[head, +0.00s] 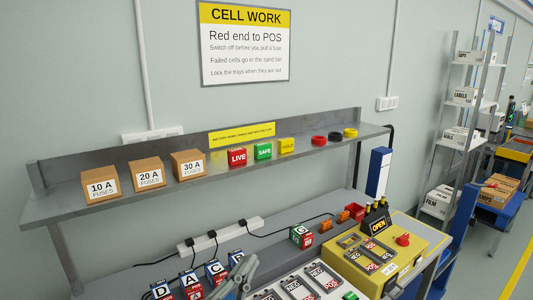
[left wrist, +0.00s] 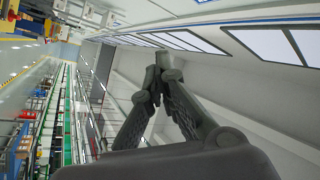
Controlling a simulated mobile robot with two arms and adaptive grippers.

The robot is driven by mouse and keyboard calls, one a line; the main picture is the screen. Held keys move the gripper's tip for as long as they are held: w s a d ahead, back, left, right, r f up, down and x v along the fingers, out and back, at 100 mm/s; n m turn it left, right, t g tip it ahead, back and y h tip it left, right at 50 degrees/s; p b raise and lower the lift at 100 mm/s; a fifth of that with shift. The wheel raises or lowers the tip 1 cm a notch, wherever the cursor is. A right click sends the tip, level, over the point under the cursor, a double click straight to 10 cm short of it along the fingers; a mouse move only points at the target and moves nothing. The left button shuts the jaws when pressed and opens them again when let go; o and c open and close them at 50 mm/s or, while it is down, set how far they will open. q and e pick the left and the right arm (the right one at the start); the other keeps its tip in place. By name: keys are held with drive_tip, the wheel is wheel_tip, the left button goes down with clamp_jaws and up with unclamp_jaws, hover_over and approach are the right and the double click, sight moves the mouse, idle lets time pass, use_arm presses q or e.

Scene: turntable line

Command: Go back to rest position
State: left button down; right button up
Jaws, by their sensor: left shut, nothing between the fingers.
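My left gripper (head: 240,272) shows at the bottom of the head view, in front of the bench and partly cut off by the lower edge. In the left wrist view its fingers (left wrist: 154,88) meet at the tips with nothing between them, and the view behind them shows wall, windows and the far hall. My right gripper is not in view in the head picture.
The bench holds a yellow unit (head: 375,262) with an OPEN flag, a white power strip (head: 222,235) and labelled blocks A, C and D. A shelf (head: 240,162) above carries fuse boxes (head: 146,178), coloured blocks and rings. A rack (head: 465,120) stands at right.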

use_arm(q)
drive_tip(key=s+a+f+n+g+y, duration=0.2)
drive_tip(key=a+f+n+g+y, duration=0.2)
drive_tip(key=a+f+n+y, duration=0.45)
drive_tip(key=s+a+f+n+g+y, duration=0.3)
drive_tip(key=a+f, duration=0.3)
drive_tip(key=f, duration=0.6)
drive_tip(key=s+a+f+n+g, duration=0.1)
drive_tip(key=s+f+g, duration=0.45)
drive_tip(key=s, duration=0.35)
drive_tip(key=s+a+f+n+g, duration=0.1)
drive_tip(key=s+f+g, duration=0.4)
drive_tip(key=s, duration=0.4)
wheel_tip(320, 180, down, 27)
drive_tip(key=s, duration=0.1)
drive_tip(key=s+a+f+g, duration=0.1)
drive_tip(key=s+a+f, duration=0.2)
drive_tip(key=s+f, duration=1.3)
drive_tip(key=shift+s+a+f+m+h+b, duration=0.15)
drive_tip(key=shift+s+f+m+h+b, duration=0.15)
drive_tip(key=shift+s+m+h+b, duration=0.15)
